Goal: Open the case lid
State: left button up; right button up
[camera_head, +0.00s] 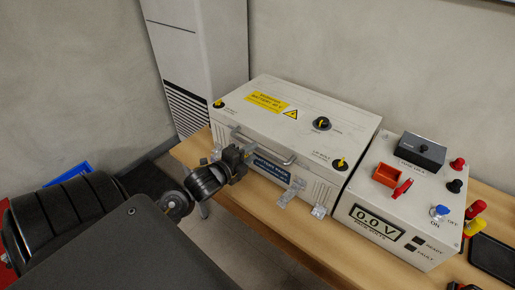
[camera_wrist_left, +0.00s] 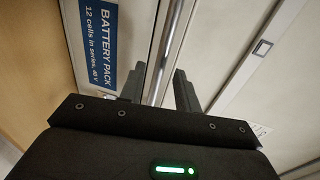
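The white case (camera_head: 330,110) stands on the bench with its lid down. A metal bar handle (camera_head: 268,151) runs along its front near the lid edge. My left gripper (camera_head: 240,158) is at the left part of this handle, in front of the case. In the left wrist view, the bar (camera_wrist_left: 165,50) passes between the two parted fingers of my left gripper (camera_wrist_left: 160,88), with narrow gaps beside it. Metal latches (camera_head: 290,192) hang at the right part of the case front; the left part is partly hidden by my gripper. My right gripper is not in view.
A white instrument box (camera_head: 395,190) reading 0.0 V stands close to the case's right side. A black tray (camera_head: 492,255) lies at the far right. The wall is close behind the case. The lid top carries a knob (camera_head: 322,124) and yellow-marked switches.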

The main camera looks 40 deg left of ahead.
aim_at(258, 149)
pick_arm(q)
jog(key=shift+w+f, duration=0.25)
jog(key=shift+w, duration=0.75)
jog(key=shift+w+f, duration=0.2)
jog(key=shift+w, duration=0.75)
jog(key=shift+c, duration=0.3)
grip_shut()
